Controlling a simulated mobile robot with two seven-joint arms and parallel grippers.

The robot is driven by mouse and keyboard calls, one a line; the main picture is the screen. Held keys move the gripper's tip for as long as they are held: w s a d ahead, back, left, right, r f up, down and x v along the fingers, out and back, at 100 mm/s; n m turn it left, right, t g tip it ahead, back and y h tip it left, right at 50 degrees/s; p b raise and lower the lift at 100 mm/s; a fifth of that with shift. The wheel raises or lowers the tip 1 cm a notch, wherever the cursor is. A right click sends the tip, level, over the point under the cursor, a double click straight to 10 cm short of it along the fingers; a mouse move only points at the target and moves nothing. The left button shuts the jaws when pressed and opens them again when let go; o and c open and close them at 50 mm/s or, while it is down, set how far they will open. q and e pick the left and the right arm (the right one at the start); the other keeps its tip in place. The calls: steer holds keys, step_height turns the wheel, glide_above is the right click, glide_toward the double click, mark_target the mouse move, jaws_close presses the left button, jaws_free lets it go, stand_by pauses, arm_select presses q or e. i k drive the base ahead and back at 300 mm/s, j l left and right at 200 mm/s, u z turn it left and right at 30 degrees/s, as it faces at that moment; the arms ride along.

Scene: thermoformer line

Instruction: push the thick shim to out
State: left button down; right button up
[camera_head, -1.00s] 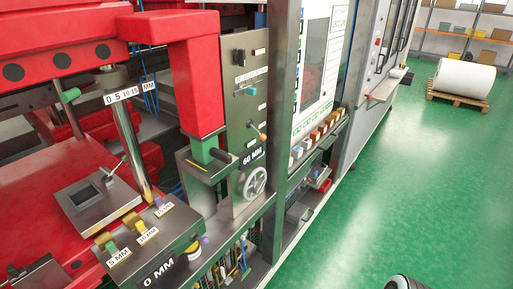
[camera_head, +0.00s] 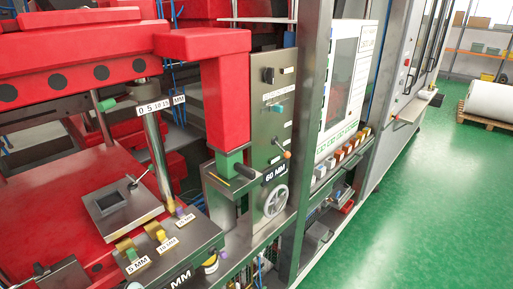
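The shim block (camera_head: 200,238) is a grey metal box at the lower left. On its top stand a green knob (camera_head: 131,254) by a 5 MM label, a yellow knob (camera_head: 161,235) by a 10 MM label, and a purple knob (camera_head: 180,212) by a small label that seems to read 15 MM. The purple one looks like the thick shim's knob, at the far end of the row. Another purple knob (camera_head: 224,254) shows at the block's right side. The front readout is cut off by the bottom edge. Neither of my grippers is in view.
A column with a 0 5 10 15 scale (camera_head: 160,104) stands behind the block. A panel (camera_head: 270,130) with levers, a 60 MM label and a handwheel (camera_head: 271,202) stands to the right. Green floor (camera_head: 430,190) is open at right; a white roll (camera_head: 488,102) lies beyond.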

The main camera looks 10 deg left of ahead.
mark_target(179, 211)
steer(key=u, duration=1.3)
